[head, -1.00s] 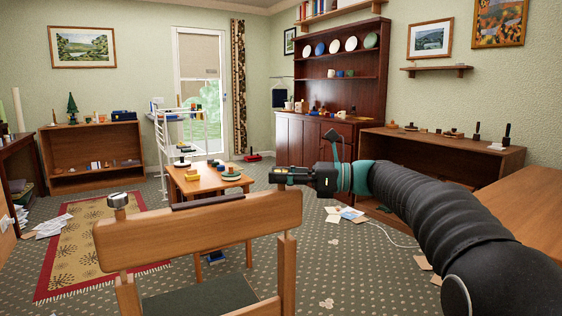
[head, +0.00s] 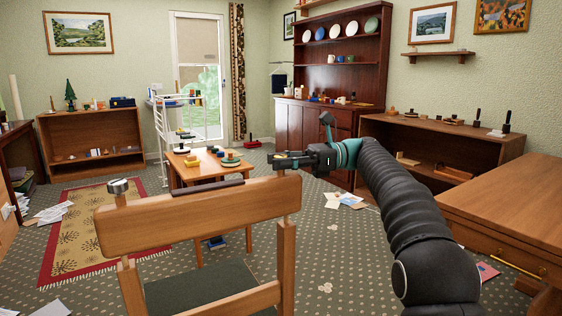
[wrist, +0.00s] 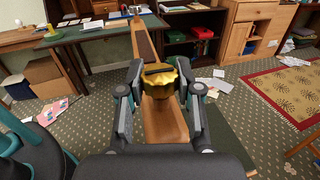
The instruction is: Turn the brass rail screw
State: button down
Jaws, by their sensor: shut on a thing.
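The brass rail screw (wrist: 160,80) is a gold, lobed knob at the near end of the wooden chair's top rail in the wrist view. My gripper (wrist: 158,88) has a finger on each side of it and is shut on it. In the head view my gripper (head: 284,160) is at the right end of the chair's top rail (head: 190,212), and the screw is mostly hidden there. A silver-coloured knob (head: 118,187) stands on the rail's left end. A dark strip (head: 208,187) lies along the rail's top.
A low wooden table (head: 205,172) with small objects stands behind the chair. A wooden desk (head: 510,205) stands to the right. Papers (head: 344,199) lie on the carpet. A patterned rug (head: 85,235) lies at the left.

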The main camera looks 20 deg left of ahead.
dwell(0.3)
jog(key=c, duration=0.7)
grip_release()
jog(key=shift+c, duration=0.2)
jog(key=v, duration=0.7)
jog(key=shift+w+d, duration=0.2)
jog(key=shift+r, duration=0.1)
